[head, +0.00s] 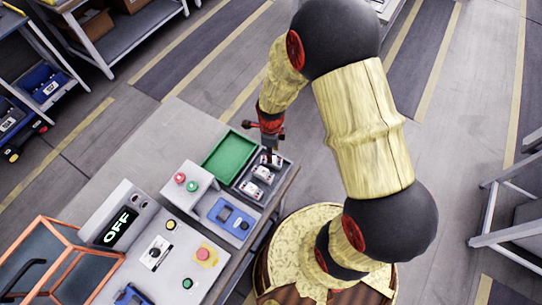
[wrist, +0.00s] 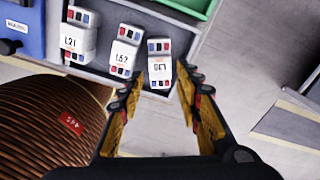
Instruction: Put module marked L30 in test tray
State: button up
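Three white modules with red and blue terminals stand in a dark grey tray (head: 240,183). In the wrist view the left one (wrist: 78,38) reads L21 and the middle one (wrist: 124,52) seems to read L52. The right one (wrist: 159,62) has an upside-down label that I cannot read surely. My gripper (wrist: 165,78) is open, its fingertips to either side of the right module's lower end, with no visible contact. In the head view my gripper (head: 271,150) is above the far end of the grey tray. An empty green tray (head: 229,156) lies beside it; no tray is labelled as test.
A grey box with red and green buttons (head: 189,186) and a blue device (head: 231,218) stand near the trays. The table's far left part is clear.

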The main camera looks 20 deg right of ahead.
notch_tip(320, 180, up, 26)
jog(key=s+n+t, duration=0.2)
jog(key=n+t, duration=0.1)
jog(key=n, duration=0.8)
jog(key=s+r+n+t, duration=0.2)
jog(key=s+r+n, duration=1)
jog(key=n, duration=0.1)
jog(key=shift+r+t, duration=0.3)
jog(key=shift+r, duration=0.1)
jog(key=shift+f, duration=0.1)
notch_tip(320, 180, down, 10)
jog(key=b, duration=1)
jog(key=shift+f, duration=0.2)
